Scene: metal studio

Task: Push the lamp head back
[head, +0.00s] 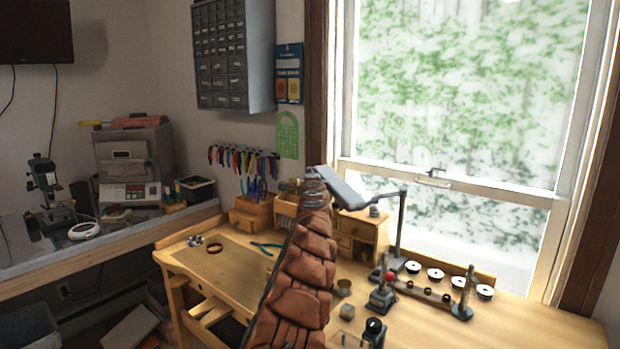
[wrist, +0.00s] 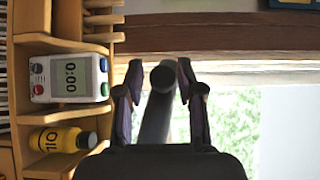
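The lamp's long grey head (head: 346,192) slants over the wooden workbench in the head view. It joins a thin arm and a dark upright post (head: 401,225) to its right. My arm reaches up to the head's left end, and my gripper there is mostly hidden. In the wrist view my gripper (wrist: 160,80) has its two dark fingers apart. A dark round-ended bar (wrist: 155,118), seemingly part of the lamp, shows between them. I cannot tell whether the fingers touch it.
A small wooden drawer cabinet (head: 362,228) stands behind the lamp head. A white timer (wrist: 70,78) and a yellow bottle (wrist: 62,139) sit on shelves in the wrist view. Small tools, including a red-knobbed stand (head: 383,292), occupy the bench's right side. The window is behind.

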